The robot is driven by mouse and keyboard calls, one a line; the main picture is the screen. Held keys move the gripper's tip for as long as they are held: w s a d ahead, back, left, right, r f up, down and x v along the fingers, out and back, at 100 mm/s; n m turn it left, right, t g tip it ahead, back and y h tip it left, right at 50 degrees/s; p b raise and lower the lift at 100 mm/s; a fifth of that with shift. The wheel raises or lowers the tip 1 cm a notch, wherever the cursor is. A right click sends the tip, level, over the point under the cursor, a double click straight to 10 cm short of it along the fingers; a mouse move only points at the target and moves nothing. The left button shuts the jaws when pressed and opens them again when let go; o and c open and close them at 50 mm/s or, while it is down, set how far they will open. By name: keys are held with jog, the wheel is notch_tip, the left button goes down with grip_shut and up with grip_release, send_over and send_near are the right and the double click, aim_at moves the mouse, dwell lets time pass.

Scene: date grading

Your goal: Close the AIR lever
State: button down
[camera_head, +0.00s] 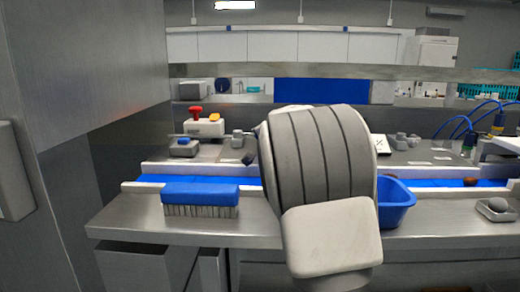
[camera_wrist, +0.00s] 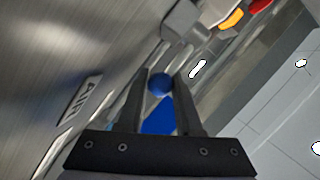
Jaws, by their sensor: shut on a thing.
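In the wrist view, my gripper (camera_wrist: 163,79) has its two dark fingers on either side of a rounded blue knob, the AIR lever's handle (camera_wrist: 160,84), and is shut on it. A second blue patch shows between the fingers nearer the palm; I cannot tell whether it belongs to the lever. A plate marked AIR (camera_wrist: 80,101) lies to the left of the fingers on a grey metal surface. The lever's pivot and exact angle are hidden. In the head view, my arm covers the middle of the bench and my gripper is not clear.
A blue brush (camera_head: 200,195) lies at the bench's front left. A blue bin (camera_head: 396,202) stands right of my arm. Behind are a box with a red button (camera_head: 195,110) and a small grey unit with a blue top (camera_head: 184,149). A grey dish (camera_head: 495,211) sits at right.

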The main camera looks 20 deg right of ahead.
jog(key=shift+s+a+f+m+h+b, duration=0.1)
jog(key=shift+s+a+m+h+b, duration=0.3)
jog(key=shift+m+h+b, duration=0.9)
jog(key=shift+n+y+b, duration=0.3)
jog(key=shift+n+b, duration=0.1)
jog(key=shift+b, duration=0.2)
jog(key=shift+s+g+h+b, duration=0.15)
jog(key=shift+g+h+b, duration=0.15)
jog(key=shift+h, duration=0.1)
jog(key=shift+m, duration=0.4)
jog(key=shift+s+a+m+g+h+b, duration=0.3)
jog(key=shift+m+h, duration=0.2)
jog(key=shift+h, duration=0.3)
jog(key=shift+s+a+r+m+g+h+p, duration=0.2)
jog(key=shift+a+m+g+h+p, duration=0.25)
jog(key=shift+m+h+p, duration=0.3)
jog(key=shift+s+a+r+m+g+h+p, duration=0.15)
jog(key=shift+a+m+g+h+p, duration=0.2)
jog(key=shift+m+g+h+p, duration=0.35)
jog(key=shift+s+a+f+m+g+h+p, duration=0.15)
jog(key=shift+a+m+g+h+p, duration=0.35)
jog(key=shift+p, duration=0.75)
jog(key=shift+d+f+h, duration=0.1)
jog(key=shift+h, duration=0.35)
